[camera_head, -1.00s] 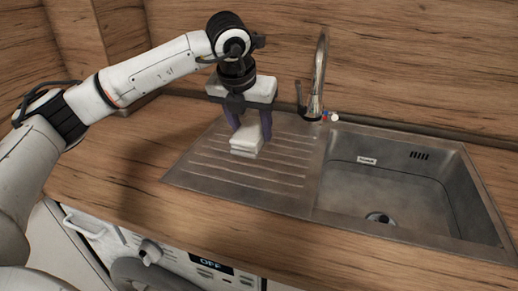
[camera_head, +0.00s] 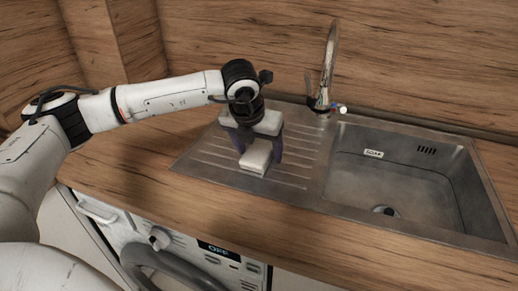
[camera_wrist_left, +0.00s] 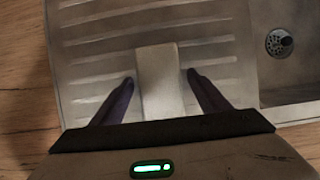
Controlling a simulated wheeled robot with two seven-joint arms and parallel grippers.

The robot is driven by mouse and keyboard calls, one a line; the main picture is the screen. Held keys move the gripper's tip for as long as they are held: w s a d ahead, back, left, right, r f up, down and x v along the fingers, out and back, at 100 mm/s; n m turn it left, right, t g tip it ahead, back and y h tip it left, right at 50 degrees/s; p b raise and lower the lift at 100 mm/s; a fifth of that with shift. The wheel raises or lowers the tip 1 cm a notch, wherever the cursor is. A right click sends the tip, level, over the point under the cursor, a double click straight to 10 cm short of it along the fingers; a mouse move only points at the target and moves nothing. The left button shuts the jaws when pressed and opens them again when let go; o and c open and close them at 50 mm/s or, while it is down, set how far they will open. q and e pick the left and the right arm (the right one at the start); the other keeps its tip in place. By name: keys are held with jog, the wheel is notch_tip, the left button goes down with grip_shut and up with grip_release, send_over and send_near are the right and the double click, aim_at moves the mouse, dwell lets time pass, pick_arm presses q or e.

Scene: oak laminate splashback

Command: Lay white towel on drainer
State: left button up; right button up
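The white towel (camera_head: 257,157) is a small folded block resting on the ribbed steel drainer (camera_head: 215,158), left of the sink basin. In the left wrist view the towel (camera_wrist_left: 159,82) lies between my fingers, with a narrow gap on each side. My left gripper (camera_head: 260,158) points down over the towel, its dark fingers spread either side of it. It is open and also shows in the left wrist view (camera_wrist_left: 160,78). Part of the towel's far end is hidden behind the gripper in the head view. My right gripper is not in view.
The sink basin (camera_head: 400,178) with its drain lies right of the drainer. A chrome tap (camera_head: 328,65) stands at the back between them. The wooden worktop (camera_head: 130,168) is clear at the left. An appliance panel (camera_head: 215,248) is below the front edge.

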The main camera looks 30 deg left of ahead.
pick_arm(q)
jog(key=b+v, duration=0.1)
jog(key=v, duration=1.1)
